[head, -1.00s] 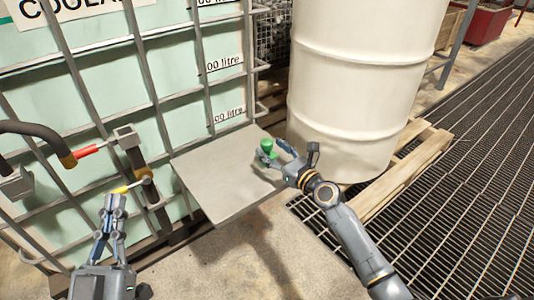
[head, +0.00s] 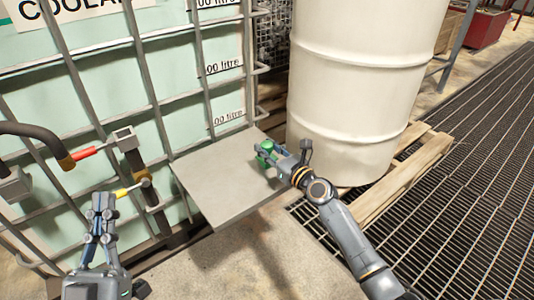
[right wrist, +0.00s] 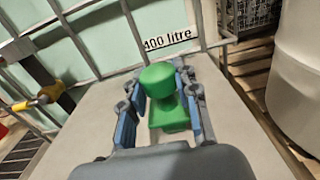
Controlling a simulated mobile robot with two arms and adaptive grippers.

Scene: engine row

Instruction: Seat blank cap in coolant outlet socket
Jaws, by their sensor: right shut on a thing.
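The green blank cap (head: 264,146) is at the right part of a grey plate; its round top and square-edged base show in the right wrist view (right wrist: 158,80). My right gripper (head: 268,152) is shut on it, one finger on each side. I cannot tell whether its base touches the plate. A square, open-topped grey fitting (head: 124,138) stands on a pipe at the left, likely the coolant outlet socket. My left gripper (head: 103,200) is empty below it, beside a yellow-handled valve (head: 128,191); I cannot tell how far its fingers are apart.
The grey plate (head: 215,185) is otherwise bare. Behind it is a caged coolant tank (head: 105,85). A white drum (head: 350,90) on a wooden pallet (head: 400,185) stands close to my right arm.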

